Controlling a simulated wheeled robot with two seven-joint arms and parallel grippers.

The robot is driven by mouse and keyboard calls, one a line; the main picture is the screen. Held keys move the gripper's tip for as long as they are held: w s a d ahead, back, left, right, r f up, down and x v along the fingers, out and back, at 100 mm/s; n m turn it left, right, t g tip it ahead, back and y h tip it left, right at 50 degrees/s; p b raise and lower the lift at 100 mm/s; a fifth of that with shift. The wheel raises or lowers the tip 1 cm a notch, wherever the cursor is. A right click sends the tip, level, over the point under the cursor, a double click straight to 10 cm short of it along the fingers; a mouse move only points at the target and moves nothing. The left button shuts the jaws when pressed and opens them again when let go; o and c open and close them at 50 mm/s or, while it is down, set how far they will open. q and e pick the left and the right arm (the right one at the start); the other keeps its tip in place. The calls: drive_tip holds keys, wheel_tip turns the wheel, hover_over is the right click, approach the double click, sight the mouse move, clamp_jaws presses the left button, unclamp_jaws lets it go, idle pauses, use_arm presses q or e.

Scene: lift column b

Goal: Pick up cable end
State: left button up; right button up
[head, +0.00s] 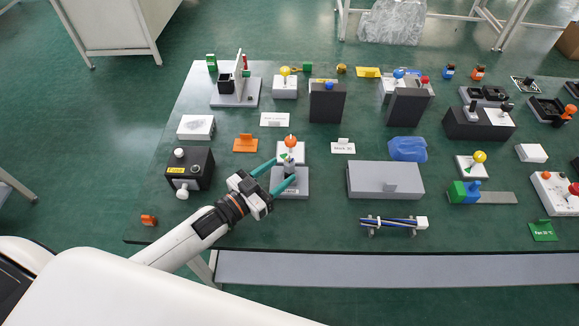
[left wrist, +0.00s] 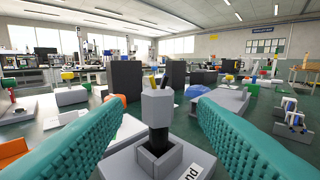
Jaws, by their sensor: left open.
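The cable end (left wrist: 157,106) is a grey hexagonal plug with small yellow and black tips on a dark stem. It stands upright in a grey holder block (head: 290,188) with a partly visible label ending in "nd". In the head view the cable end (head: 290,160) is small, between the finger tips. My left gripper (head: 290,167) reaches in from the left with its teal fingers spread. In the left wrist view the fingers (left wrist: 160,104) lie on both sides of the cable end, with visible gaps. My right gripper is not in view.
A white box with an orange knob (head: 290,142) stands just behind the holder. A grey box (head: 385,180) is to the right, with a blue-and-black bundle on a stand (head: 393,222) in front. A black box with a white knob (head: 190,168) is left. Green table surface lies between.

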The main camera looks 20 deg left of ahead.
sight(285, 169)
use_arm(q)
drive_tip(key=x, duration=0.4)
drive_tip(key=shift+f, duration=0.35)
drive_tip(key=shift+w+d, duration=0.1)
drive_tip(key=shift+w, duration=0.15)
drive_tip(key=shift+c, duration=0.3)
drive_tip(key=c, duration=1)
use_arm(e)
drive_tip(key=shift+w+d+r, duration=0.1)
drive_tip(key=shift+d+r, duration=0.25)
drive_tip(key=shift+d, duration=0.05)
